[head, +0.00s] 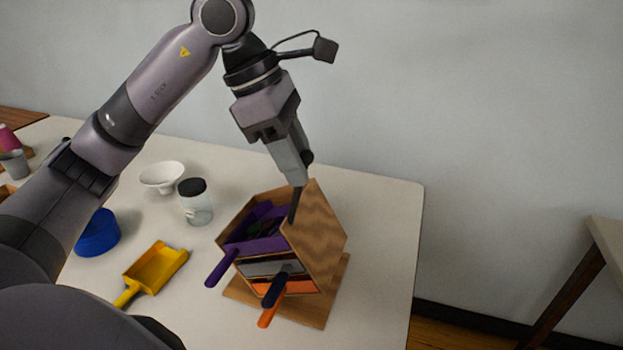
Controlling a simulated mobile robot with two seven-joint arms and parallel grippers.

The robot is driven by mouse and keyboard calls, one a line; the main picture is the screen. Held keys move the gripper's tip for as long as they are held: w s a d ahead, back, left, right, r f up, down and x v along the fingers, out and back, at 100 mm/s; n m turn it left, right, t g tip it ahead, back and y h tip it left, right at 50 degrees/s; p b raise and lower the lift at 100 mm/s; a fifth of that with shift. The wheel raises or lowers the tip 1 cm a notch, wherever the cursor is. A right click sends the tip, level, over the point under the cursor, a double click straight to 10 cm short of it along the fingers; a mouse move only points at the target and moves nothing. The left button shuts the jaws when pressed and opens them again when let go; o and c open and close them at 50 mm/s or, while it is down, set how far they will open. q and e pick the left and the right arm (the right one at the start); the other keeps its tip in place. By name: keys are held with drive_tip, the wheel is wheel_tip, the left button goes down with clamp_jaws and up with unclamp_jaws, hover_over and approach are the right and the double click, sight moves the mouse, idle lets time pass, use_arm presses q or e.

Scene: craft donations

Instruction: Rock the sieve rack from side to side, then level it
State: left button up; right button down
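The sieve rack (322,232) is a wooden frame on a flat wooden base (329,312) near the table's right end. Its frame looks tilted relative to the base. It holds a purple sieve (258,246) on top, a grey one with a dark handle (272,291) below, and an orange one with its handle (270,312) lowest. Small dark and green bits lie in the purple sieve. My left gripper (294,207) points down at the rack's upper edge, its dark fingertip against the wooden side panel. The fingers overlap, so their opening is unclear. My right gripper is not in view.
A yellow scoop (156,268), a jar with a black lid (196,203), a white bowl (162,176) and a blue round container (98,234) stand left of the rack. The white table (385,215) is clear on the right. Another table (608,243) stands at far right.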

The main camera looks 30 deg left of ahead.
sight(293, 216)
use_arm(q)
drive_tip(key=shift+x, duration=2.15)
clamp_jaws()
drive_tip(key=shift+s+a+f+b, duration=0.1)
drive_tip(key=shift+a+b, duration=0.35)
drive_tip(key=shift+b, duration=0.15)
drive_tip(key=shift+s+a+r+h+b, duration=0.1)
drive_tip(key=shift+a+r+h+b, duration=0.15)
drive_tip(key=shift+a+h+b, duration=0.2)
drive_tip(key=shift+r, duration=0.2)
